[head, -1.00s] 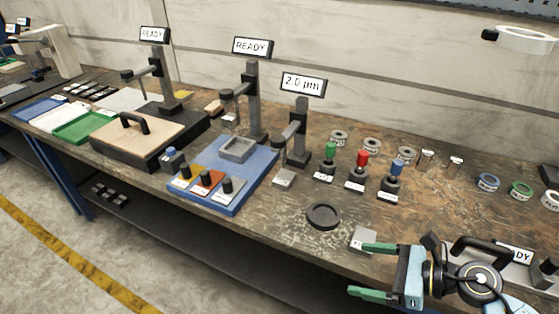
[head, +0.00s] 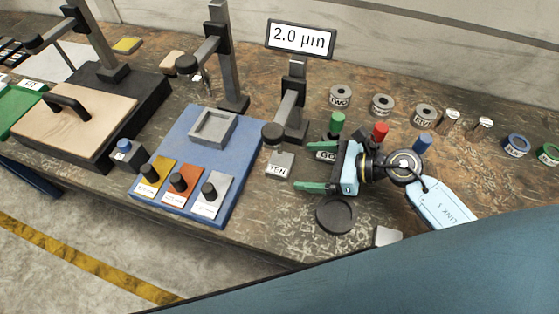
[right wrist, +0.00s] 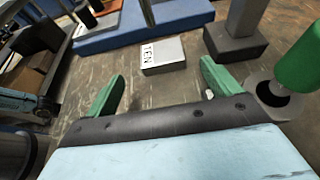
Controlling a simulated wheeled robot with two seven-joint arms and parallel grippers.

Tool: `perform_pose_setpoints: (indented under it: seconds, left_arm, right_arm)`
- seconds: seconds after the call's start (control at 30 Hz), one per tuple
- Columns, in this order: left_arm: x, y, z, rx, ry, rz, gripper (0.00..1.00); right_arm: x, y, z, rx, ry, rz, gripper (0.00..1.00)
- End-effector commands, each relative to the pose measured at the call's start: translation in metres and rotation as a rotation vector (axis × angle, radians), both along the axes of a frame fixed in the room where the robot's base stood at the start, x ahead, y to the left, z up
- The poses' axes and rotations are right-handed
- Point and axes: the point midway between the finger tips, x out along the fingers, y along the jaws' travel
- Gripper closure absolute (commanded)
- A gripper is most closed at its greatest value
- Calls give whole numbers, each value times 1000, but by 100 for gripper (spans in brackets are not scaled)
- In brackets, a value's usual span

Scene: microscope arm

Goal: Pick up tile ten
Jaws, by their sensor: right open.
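Tile ten (head: 279,164) is a small grey block with a white label reading TEN. It lies on the bench beneath the head of the 2.0 µm stand (head: 291,112), right of the blue board. In the right wrist view the tile (right wrist: 165,55) lies ahead of my right gripper, between the lines of its two fingers. My right gripper (head: 310,167) is open and empty, its green fingers pointing left towards the tile, with a gap between. The right wrist view also shows the open fingers (right wrist: 160,92). My left gripper is not in view.
A blue board (head: 225,180) with three knobbed plates lies left of the tile. Green-, red- and blue-topped stamps (head: 337,124) stand behind my right gripper. A dark round dish (head: 336,214) sits in front of it. Metal rings (head: 382,106) stand at the back.

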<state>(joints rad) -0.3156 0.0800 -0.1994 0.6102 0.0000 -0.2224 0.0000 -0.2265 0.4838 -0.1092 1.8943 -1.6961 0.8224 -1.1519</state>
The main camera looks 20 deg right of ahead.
Motion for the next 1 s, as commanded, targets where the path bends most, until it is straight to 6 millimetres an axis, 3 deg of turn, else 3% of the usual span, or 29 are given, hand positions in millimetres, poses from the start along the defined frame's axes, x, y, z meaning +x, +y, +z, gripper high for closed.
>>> perform_pose_setpoints:
  seconds: [0.33,0.6,0.83,1.0]
  left_arm:
    - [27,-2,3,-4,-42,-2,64]
    - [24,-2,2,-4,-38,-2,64]
    - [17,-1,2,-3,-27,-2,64]
    - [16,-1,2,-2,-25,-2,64]
  right_arm:
    - [18,27,-11,4,0,1,11]
    - [35,51,-23,1,1,1,11]
    - [36,52,-24,-1,1,1,11]
    - [36,52,-24,-1,1,1,31]
